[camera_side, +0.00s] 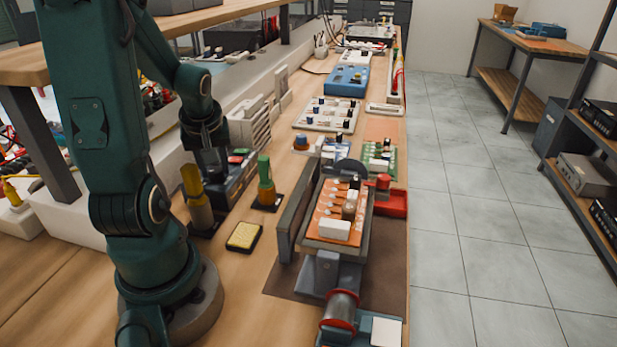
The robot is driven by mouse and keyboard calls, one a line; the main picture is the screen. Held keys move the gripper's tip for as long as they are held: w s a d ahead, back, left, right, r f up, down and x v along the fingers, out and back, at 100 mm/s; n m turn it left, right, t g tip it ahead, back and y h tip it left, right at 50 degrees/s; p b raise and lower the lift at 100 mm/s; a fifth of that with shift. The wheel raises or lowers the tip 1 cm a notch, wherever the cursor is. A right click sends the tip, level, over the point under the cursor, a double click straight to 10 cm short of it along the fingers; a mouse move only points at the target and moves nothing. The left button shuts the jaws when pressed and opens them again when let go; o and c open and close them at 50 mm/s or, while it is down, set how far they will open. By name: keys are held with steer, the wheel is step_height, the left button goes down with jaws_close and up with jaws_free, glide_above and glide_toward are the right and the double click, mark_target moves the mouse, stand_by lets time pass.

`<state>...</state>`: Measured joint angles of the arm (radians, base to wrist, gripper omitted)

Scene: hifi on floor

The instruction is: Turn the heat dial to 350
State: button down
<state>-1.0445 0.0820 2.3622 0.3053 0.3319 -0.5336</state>
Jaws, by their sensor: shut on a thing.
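My gripper (211,163) points down at the dark station box (238,172), left of the middle of the side view. Its fingers are small and dark against the box. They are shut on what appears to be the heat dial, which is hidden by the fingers. The dial's marks and its present setting cannot be read from here. A red part and a green part show on the box's top, just right of my gripper.
A yellow-handled tool (195,190) and a green-handled tool (265,180) stand upright close by. A yellow sponge (244,236) lies in front. A vise (325,265) holds an orange board (338,212). Bare wood lies around the sponge.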

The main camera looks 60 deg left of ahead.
stand_by(0.3)
steer(key=c, duration=0.5)
jaws_free()
steer(key=shift+r, duration=0.1)
steer(key=shift+v, duration=2.5)
steer(key=shift+d, duration=0.1)
